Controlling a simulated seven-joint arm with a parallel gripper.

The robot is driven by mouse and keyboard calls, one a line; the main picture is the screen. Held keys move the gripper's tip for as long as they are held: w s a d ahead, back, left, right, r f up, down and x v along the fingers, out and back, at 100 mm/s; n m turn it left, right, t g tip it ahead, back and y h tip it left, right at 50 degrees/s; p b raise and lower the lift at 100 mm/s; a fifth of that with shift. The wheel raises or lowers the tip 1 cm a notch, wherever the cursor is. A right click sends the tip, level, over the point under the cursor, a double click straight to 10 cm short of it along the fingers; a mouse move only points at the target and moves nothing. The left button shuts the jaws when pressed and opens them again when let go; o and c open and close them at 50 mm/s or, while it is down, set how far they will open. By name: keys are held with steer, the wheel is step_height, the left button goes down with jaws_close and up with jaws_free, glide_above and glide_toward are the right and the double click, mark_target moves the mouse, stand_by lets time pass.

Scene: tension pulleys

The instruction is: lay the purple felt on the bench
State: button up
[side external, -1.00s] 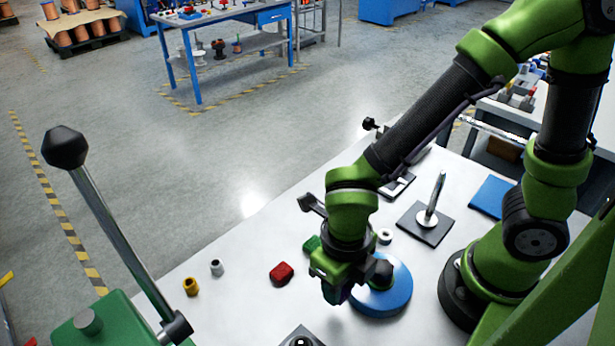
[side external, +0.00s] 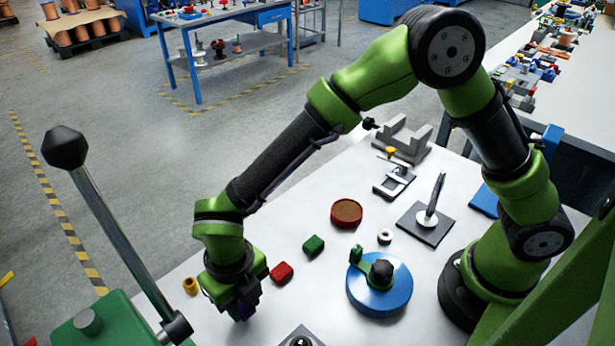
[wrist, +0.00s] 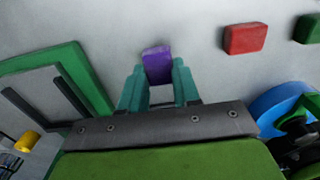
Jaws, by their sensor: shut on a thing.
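The purple felt (wrist: 158,65) is a small block-like piece, held between the two teal fingertips of my gripper (wrist: 159,82) in the wrist view. In the side view my gripper (side external: 240,308) points down low over the bench (side external: 325,275), left of the red felt (side external: 281,272). Only a dark purple bit of the held felt shows there, at the fingers. I cannot tell whether the felt touches the bench top.
A green felt (side external: 314,244) lies beyond the red one. A blue round base (side external: 380,285) with a black knob stands to the right. A green machine with a lever (side external: 115,235) stands at the front left.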

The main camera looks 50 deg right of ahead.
steer(key=shift+f, duration=0.7)
steer(key=shift+f, duration=0.2)
steer(key=o, duration=1)
steer(key=shift+r, duration=0.15)
